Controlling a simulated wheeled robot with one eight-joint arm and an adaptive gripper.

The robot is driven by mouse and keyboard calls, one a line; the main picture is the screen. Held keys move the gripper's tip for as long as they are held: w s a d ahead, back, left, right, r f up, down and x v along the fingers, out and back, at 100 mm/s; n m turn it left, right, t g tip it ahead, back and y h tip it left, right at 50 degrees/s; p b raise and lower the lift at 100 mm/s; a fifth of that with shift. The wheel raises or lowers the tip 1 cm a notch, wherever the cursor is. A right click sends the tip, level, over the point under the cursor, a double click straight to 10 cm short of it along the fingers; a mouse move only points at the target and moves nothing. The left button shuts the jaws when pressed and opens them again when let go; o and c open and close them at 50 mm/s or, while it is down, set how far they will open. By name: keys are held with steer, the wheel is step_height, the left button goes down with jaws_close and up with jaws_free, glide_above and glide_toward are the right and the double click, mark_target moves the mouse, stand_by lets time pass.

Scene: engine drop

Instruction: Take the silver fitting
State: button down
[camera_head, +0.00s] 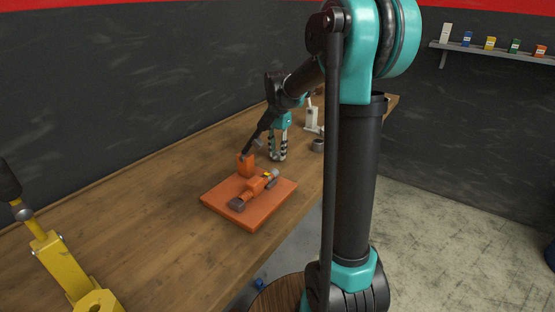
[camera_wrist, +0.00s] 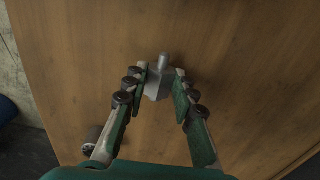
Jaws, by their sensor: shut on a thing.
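The silver fitting (camera_wrist: 157,84) is a small grey metal piece with a blocky body and a short round stub. In the wrist view it sits between the fingertips of my gripper (camera_wrist: 160,88), which is shut on it. Bare wooden tabletop lies behind it. In the head view my gripper (camera_head: 277,153) points down over the workbench, behind the orange tray.
An orange tray (camera_head: 217,202) holds an orange and grey assembly (camera_head: 254,187). An orange block (camera_head: 245,165) stands by its back edge. A grey cylinder (camera_head: 318,145) and a white device (camera_head: 312,117) are right of my gripper. A yellow device (camera_head: 62,265) stands at front left.

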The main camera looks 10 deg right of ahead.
steer(key=shift+r, duration=2.45)
